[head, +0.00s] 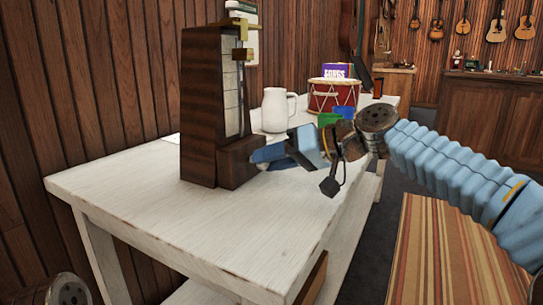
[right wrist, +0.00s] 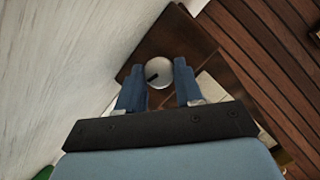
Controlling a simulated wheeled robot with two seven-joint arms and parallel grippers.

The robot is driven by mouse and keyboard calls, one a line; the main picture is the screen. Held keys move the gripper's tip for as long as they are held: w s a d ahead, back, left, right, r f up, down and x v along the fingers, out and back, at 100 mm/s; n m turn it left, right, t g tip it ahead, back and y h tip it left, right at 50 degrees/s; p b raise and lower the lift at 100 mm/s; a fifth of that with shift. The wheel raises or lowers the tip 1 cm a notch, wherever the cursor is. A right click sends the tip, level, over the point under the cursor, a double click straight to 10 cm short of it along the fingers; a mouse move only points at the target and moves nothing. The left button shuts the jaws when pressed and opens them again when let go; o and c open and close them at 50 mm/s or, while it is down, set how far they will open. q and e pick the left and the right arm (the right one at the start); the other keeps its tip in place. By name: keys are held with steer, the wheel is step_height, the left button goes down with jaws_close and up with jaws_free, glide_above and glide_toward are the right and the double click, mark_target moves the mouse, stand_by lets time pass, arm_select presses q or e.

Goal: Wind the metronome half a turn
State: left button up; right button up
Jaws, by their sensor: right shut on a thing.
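The metronome (head: 203,105) is a tall dark wooden case that stands upright on the white table. Its pale scale and brass-coloured pendulum weight face right in the head view. My right gripper (head: 262,160) reaches it low on its right side. In the right wrist view, a round silver winding knob (right wrist: 158,72) with a short black mark sits on the dark wood of the metronome (right wrist: 190,40). The blue fingers of my right gripper (right wrist: 158,80) are shut on this knob, one on each side. In the head view the knob is hidden by the fingers. My left gripper is not in view.
The table's front left is clear. A striped rug (head: 430,250) lies on the floor at right.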

steer(key=shift+w+d+m, duration=0.1)
steer(key=shift+m, duration=0.2)
stand_by(0.4)
steer(key=o, duration=1)
steer(key=shift+d, duration=0.1)
steer(key=v, duration=1.3)
steer(key=shift+d, duration=0.35)
